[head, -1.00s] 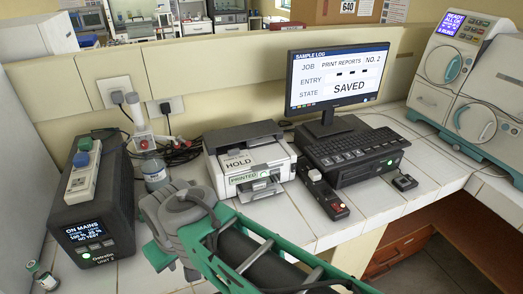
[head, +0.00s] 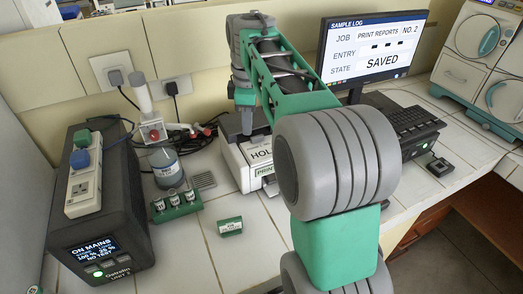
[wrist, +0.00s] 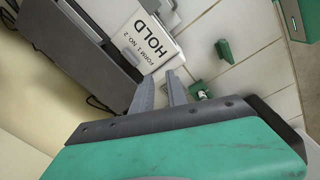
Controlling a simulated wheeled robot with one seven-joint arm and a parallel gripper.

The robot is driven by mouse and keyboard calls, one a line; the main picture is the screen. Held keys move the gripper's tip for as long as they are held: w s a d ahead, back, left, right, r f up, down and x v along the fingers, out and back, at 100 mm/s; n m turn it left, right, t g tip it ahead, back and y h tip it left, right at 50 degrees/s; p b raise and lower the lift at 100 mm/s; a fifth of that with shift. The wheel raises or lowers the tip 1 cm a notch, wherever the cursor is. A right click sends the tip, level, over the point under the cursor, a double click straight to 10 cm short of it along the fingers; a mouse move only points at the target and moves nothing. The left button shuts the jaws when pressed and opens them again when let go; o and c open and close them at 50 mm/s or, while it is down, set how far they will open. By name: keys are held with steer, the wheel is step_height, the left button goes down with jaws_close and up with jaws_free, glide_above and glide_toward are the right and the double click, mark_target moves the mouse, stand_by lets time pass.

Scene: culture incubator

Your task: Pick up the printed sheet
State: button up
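The white printer (head: 232,160) stands on the tiled bench, partly hidden behind my arm in the head view. A white sheet printed HOLD (head: 258,153) shows at its front. In the wrist view the sheet (wrist: 145,40) reads HOLD, FORM 1 NO. 2. My gripper (head: 247,128) points down over the printer's top near the sheet. In the wrist view its two fingers (wrist: 159,78) are apart with nothing between them, close to the sheet's lower edge. Whether a fingertip touches the sheet or printer cannot be told.
A dark power unit (head: 100,215) with a socket strip stands at left. Bare tiles lie in front.

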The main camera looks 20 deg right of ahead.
mark_target(257, 136)
steer(key=w+d+n, duration=0.1)
steer(key=w+d+f+n, duration=0.1)
steer(key=w+d+n, duration=0.1)
steer(key=w+d+n+g, duration=0.1)
steer(key=w+d+n, duration=0.1)
steer(key=shift+w+f+b, duration=0.25)
steer(key=shift+f+b, duration=0.15)
steer(key=shift+w+f, duration=0.1)
steer(key=shift+f, duration=0.25)
step_height(257, 136, down, 7)
steer(key=shift+d+r, duration=0.1)
steer(key=shift+c, duration=0.6)
jaws_close()
